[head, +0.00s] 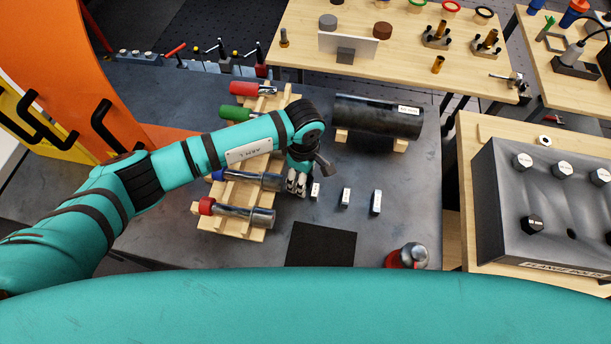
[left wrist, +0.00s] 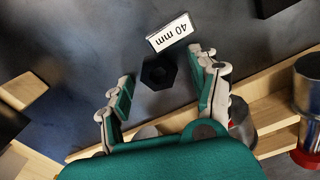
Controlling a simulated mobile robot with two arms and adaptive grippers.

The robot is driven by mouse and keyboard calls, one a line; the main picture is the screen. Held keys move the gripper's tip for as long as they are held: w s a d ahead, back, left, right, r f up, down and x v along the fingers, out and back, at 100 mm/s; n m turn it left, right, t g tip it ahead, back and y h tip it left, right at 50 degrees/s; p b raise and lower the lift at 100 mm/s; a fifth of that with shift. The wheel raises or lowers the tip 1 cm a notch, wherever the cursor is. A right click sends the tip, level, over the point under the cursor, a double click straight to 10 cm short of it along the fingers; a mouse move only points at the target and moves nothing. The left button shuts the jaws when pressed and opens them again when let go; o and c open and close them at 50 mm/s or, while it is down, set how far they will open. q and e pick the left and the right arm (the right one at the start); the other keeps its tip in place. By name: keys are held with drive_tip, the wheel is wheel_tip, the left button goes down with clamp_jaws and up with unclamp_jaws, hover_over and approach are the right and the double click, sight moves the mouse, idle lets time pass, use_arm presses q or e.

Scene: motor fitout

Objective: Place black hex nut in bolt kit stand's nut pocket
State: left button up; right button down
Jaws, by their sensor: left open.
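A black hex nut (left wrist: 158,72) with a round hole lies flat on the dark table in the left wrist view. My left gripper (left wrist: 161,65) is open, its fingers on either side of the nut with gaps showing. In the head view the left gripper (head: 298,186) is low over the table beside a row of small labels, and the nut cannot be made out there. Two small stands with brass bolts (head: 437,38) (head: 487,48) are on the far wooden table; I cannot tell which is the bolt kit stand, nor see a nut pocket. My right gripper is not in view.
A "40 mm" label (left wrist: 170,32) stands just beyond the nut. A wooden rack (head: 235,222) with coloured-handled tools is left of the gripper. A dark cylinder (head: 375,116) lies behind on wooden supports. A black mat (head: 322,246) is in front.

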use_arm(q)
clamp_jaws()
idle(0.3)
